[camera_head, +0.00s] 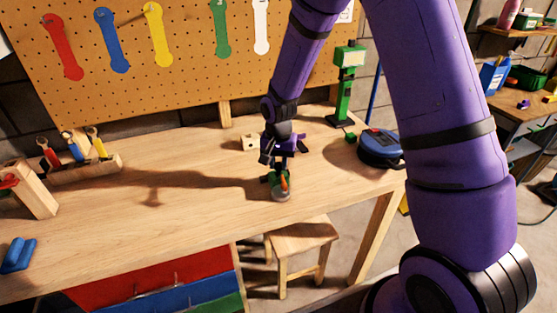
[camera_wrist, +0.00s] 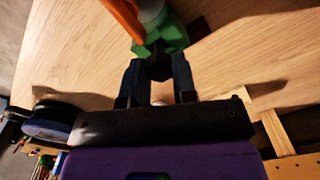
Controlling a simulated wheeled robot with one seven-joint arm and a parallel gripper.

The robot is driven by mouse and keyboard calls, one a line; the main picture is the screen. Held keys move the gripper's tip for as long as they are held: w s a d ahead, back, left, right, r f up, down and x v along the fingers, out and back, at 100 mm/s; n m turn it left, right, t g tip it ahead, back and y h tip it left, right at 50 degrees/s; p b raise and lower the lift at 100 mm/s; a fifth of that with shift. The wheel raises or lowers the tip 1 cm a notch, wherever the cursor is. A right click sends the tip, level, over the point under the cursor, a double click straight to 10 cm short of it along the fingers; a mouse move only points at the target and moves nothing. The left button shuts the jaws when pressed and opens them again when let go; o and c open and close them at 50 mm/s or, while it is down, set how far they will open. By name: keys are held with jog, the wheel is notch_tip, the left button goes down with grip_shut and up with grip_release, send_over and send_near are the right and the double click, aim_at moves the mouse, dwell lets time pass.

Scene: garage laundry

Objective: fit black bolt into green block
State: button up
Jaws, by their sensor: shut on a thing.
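My gripper (camera_head: 271,160) points down over the table's front right part. In the wrist view my gripper (camera_wrist: 157,64) has its two dark fingers closed on the black bolt (camera_wrist: 158,71). In the head view the green block (camera_head: 269,180) is partly hidden by my gripper. An orange part (camera_head: 284,183) stands beside it, with a grey round piece (camera_head: 281,196) below.
A small green cube (camera_head: 350,137), a green stand (camera_head: 343,95) and a blue reel (camera_head: 380,148) are to the right. A wooden tool holder (camera_head: 80,172) is at left. The table's middle left is clear.

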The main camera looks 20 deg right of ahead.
jog(key=shift+f, duration=0.4)
dwell(0.3)
jog(key=shift+s+f, duration=0.1)
jog(key=shift+f, duration=0.1)
